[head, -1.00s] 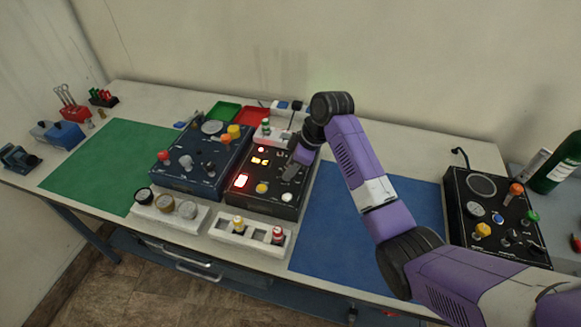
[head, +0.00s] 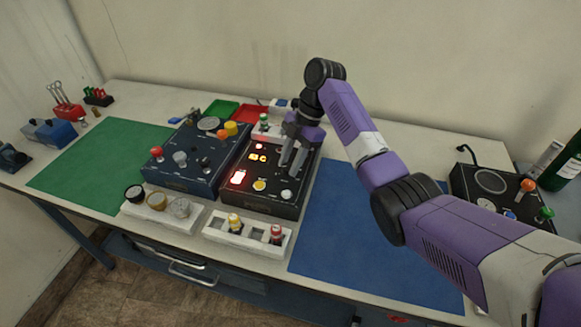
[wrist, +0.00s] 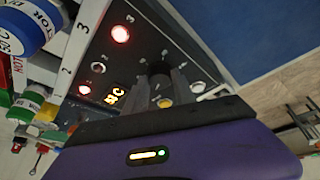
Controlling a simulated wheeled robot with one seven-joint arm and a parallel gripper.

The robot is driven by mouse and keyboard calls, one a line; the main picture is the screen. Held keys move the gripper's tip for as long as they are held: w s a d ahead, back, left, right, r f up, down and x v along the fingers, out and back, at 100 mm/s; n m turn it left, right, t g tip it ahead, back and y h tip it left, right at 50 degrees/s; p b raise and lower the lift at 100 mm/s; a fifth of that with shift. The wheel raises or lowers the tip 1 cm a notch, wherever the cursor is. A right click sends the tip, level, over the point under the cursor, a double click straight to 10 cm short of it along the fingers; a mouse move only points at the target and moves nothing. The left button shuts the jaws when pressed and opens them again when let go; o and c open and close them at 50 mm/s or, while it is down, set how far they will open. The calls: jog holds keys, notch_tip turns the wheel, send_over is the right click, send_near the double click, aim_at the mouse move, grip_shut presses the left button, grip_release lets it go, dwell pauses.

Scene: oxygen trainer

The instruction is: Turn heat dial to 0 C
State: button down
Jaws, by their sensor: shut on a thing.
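The heater box (head: 262,202) is a black panel in the middle of the bench, with an amber lit display (head: 258,157). The display also shows in the wrist view (wrist: 114,97); it ends in a C, but its digits are too small to read surely. My gripper (head: 290,166) points down over the box's right half. In the wrist view its grey fingers (wrist: 165,84) are shut on a dark round dial (wrist: 158,70), which they partly hide. The dial's marking cannot be seen.
Red lamps (head: 238,177), a yellow button (head: 259,185) and a white button (head: 286,194) lie close to my fingers. A blue control box (head: 185,180) stands to the left, a white vial rack (head: 250,243) in front. The blue mat (head: 350,230) is clear.

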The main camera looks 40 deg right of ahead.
jog(key=shift+w+n+g+b, duration=0.15)
jog(key=shift+n+g+b, duration=0.15)
jog(key=shift+n+b, duration=0.4)
jog(key=shift+n, duration=0.3)
jog(key=c, duration=1)
grip_release()
jog(key=shift+c, duration=0.2)
jog(key=p+v, duration=0.2)
jog(key=v, duration=0.5)
jog(key=shift+r, duration=0.4)
jog(key=shift+d, duration=0.15)
